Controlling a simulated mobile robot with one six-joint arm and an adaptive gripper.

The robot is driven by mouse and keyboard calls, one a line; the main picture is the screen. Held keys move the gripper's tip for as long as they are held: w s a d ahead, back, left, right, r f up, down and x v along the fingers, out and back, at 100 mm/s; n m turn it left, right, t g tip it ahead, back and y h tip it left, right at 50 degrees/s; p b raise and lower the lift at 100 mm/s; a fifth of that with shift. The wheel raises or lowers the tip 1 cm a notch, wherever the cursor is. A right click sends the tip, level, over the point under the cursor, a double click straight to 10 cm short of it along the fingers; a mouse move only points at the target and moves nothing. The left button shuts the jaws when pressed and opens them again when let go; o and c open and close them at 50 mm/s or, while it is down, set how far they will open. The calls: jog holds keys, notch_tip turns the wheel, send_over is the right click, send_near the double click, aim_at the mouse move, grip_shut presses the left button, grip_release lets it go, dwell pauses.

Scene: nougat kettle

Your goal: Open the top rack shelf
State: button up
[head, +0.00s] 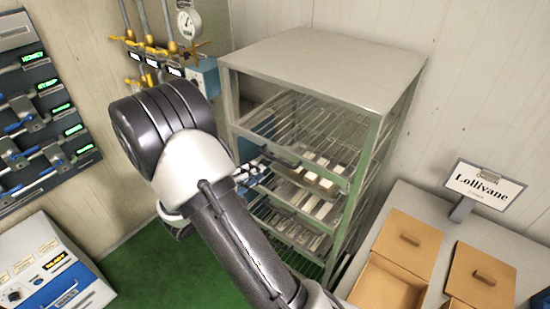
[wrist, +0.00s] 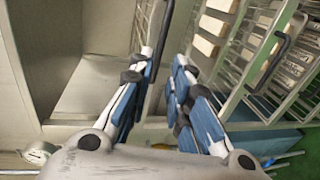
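The rack (head: 330,62) is a grey-green metal frame with several wire shelves. The top rack shelf (head: 312,122) is a wire tray just below the rack's roof and looks empty. My gripper (head: 252,172) is at the left front of the rack, partly behind my arm. In the wrist view, my gripper (wrist: 164,62) has its two blue-padded fingers apart. A dark handle bar (wrist: 163,30) runs into the gap between them. It appears to belong to the top shelf; contact with the fingers cannot be told.
A lower shelf (head: 318,182) holds pale blocks, and its dark handle (wrist: 269,64) shows in the wrist view. Cardboard boxes (head: 408,240) and a "Lollivane" sign (head: 486,187) stand on the right counter. Yellow-handled valves and a gauge (head: 188,22) are behind. Green floor (head: 145,265) lies clear at left.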

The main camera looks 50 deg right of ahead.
aim_at(275, 158)
jog(key=p+x, duration=0.1)
jog(key=x, duration=1)
jog(key=shift+c, duration=0.4)
grip_shut()
